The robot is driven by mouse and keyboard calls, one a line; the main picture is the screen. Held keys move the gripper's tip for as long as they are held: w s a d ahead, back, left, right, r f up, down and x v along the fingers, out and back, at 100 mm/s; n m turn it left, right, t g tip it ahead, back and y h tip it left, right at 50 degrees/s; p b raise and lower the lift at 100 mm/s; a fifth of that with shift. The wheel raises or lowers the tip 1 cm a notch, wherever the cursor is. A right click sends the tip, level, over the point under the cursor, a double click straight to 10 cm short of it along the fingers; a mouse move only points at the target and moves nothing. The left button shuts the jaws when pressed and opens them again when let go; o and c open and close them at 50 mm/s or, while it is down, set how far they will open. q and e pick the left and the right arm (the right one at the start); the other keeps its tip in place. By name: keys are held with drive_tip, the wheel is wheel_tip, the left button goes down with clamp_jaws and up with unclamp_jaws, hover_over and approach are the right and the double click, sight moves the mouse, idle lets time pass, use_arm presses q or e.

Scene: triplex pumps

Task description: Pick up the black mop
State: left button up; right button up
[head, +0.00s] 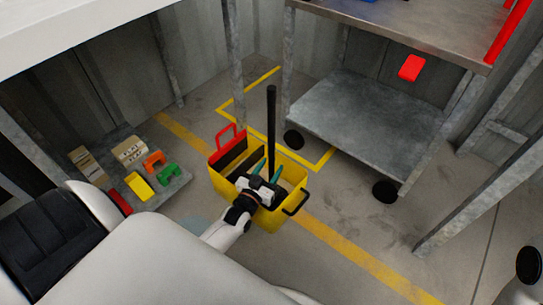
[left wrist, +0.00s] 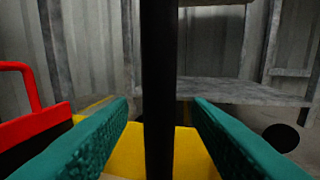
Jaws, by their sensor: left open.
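The black mop (head: 271,120) stands upright in a yellow mop bucket (head: 224,184), its handle rising above the rim. In the left wrist view the black handle (left wrist: 158,70) runs vertically between the two green fingers. My left gripper (head: 262,170) is over the bucket at the handle. It is open, with a gap on each side of the handle in the wrist view (left wrist: 160,118). The mop's lower end is hidden inside the bucket. My right gripper does not show clearly in either view.
The bucket has a red wringer handle (head: 230,130) on its left and a black handle (head: 297,203) at right. A metal shelf (head: 370,115) stands behind right. A low platform (head: 170,185) at left holds boxes and coloured items. Floor at front right is mostly clear.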

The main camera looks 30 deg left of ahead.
sight(270, 169)
use_arm(q)
drive_tip(key=w, duration=0.1)
drive_tip(key=w+b, duration=0.1)
drive_tip(key=w, duration=0.1)
drive_tip(key=shift+w+a, duration=0.15)
drive_tip(key=shift+a, duration=0.1)
drive_tip(key=shift+r, duration=0.1)
drive_tip(key=shift+c, duration=0.3)
clamp_jaws()
